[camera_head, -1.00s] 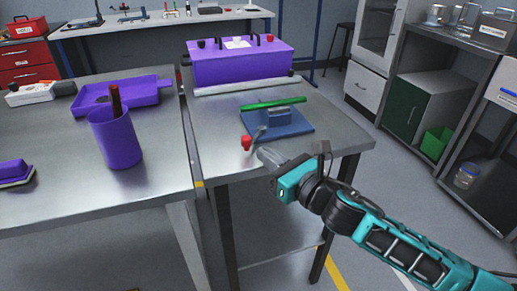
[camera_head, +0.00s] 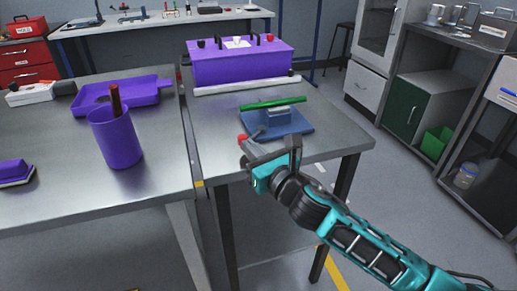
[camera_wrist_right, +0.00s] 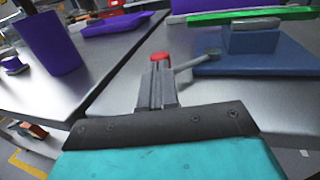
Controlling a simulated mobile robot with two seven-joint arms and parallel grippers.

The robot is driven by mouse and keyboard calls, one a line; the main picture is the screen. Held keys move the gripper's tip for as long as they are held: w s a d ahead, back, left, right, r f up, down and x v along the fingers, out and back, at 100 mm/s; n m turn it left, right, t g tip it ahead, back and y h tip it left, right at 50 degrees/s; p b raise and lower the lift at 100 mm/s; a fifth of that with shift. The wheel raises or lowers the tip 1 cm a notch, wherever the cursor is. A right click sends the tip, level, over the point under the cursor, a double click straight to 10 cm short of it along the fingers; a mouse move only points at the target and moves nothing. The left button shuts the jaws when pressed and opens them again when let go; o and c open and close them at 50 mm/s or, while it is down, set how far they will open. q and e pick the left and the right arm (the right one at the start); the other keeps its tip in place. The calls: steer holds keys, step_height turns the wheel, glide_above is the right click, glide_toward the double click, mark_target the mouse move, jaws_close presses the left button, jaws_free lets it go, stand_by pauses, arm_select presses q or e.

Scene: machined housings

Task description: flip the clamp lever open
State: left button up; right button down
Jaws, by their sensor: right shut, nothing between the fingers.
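The clamp is a blue block on a blue base plate (camera_head: 293,126) near the front of the right table. A green bar (camera_head: 273,103) lies across its top. Its grey lever ends in a red knob (camera_head: 242,138) on the left; the lever (camera_wrist_right: 195,62) and red knob (camera_wrist_right: 160,57) also show in the right wrist view. My right gripper (camera_head: 246,152) is shut and empty, its tips close to the red knob. In the right wrist view, the fingertips (camera_wrist_right: 156,72) overlap the knob's lower edge; I cannot tell if they touch. My left gripper is not in view.
A purple box (camera_head: 240,64) with several small knobs stands behind the clamp. On the left table (camera_head: 60,221) are a purple cup (camera_head: 117,140) and a purple tray (camera_head: 145,93). The right table's front corner (camera_head: 345,147) is bare.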

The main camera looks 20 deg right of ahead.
steer(key=shift+w+a+m+t+h, duration=0.35)
steer(key=shift+a+m+h, duration=0.35)
steer(key=shift+h, duration=0.3)
steer(key=shift+w+a+r+h+p, duration=0.2)
steer(key=shift+w+a+h+p, duration=0.1)
steer(key=shift+p, duration=0.1)
steer(key=shift+w+a, duration=0.1)
steer(key=shift+w, duration=0.05)
steer(key=shift+a+f, duration=0.1)
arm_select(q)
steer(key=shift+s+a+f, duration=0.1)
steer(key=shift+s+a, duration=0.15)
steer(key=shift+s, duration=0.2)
